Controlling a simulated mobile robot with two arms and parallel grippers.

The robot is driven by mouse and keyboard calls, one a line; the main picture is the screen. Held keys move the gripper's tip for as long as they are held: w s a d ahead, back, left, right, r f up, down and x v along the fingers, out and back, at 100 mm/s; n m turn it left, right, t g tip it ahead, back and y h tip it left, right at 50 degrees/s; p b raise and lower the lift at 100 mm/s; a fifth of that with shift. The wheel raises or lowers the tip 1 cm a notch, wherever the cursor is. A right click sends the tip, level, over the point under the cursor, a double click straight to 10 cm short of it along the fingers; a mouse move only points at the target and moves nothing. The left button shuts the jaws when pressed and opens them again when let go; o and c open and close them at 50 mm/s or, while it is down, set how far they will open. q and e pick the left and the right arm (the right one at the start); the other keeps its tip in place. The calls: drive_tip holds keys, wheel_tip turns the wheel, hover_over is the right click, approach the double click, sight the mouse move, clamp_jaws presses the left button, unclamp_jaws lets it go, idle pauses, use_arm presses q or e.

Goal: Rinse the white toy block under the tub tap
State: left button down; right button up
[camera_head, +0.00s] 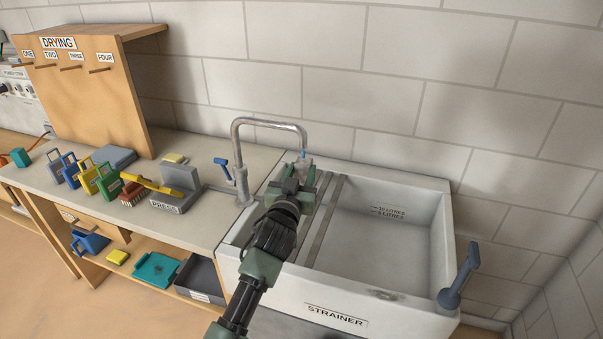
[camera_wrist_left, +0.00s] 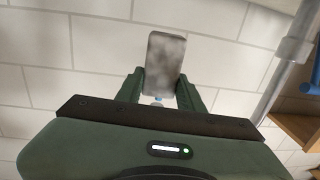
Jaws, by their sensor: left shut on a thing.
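My left gripper (camera_head: 301,172) is over the left part of the white tub (camera_head: 435,235), close below the tap's spout end. In the left wrist view it is shut on the toy block (camera_wrist_left: 166,62), which looks pale grey with darker mottling and stands up between the two green fingers. The block is mostly hidden by the gripper in the head view. The grey tap (camera_head: 236,150) arches over the tub's left side, with a blue lever (camera_head: 222,167) at its left. A small blue bit shows at the spout end; I cannot tell whether it is water. My right gripper is not in view.
Two bars (camera_head: 326,222) cross the tub; its right side is open and clear. A grey-blue lever (camera_head: 460,276) stands at its right front corner. The counter left holds a grey press (camera_head: 178,190), several coloured caddies and a wooden drying rack (camera_head: 85,95).

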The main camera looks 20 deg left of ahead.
use_arm(q)
drive_tip(key=shift+w+d, duration=0.1)
drive_tip(key=shift+d, duration=0.3)
drive_tip(key=shift+a, duration=0.2)
drive_tip(key=shift+a+p, duration=0.3)
drive_tip(key=shift+a, duration=0.15)
drive_tip(key=shift+s, duration=0.2)
drive_tip(key=shift+s+d+r+p, duration=0.15)
drive_tip(key=shift+s+p, duration=0.2)
drive_tip(key=shift+s, duration=0.3)
drive_tip(key=shift+s+d+f+p, duration=0.15)
drive_tip(key=shift+s+p, duration=0.15)
drive_tip(key=shift+s, duration=0.35)
drive_tip(key=shift+s+d+p, duration=0.25)
drive_tip(key=shift+s+p, duration=0.15)
drive_tip(key=shift+s, duration=0.9)
drive_tip(key=shift+s+d+p, duration=0.2)
drive_tip(key=shift+s+p, duration=0.2)
drive_tip(key=shift+s, duration=0.9)
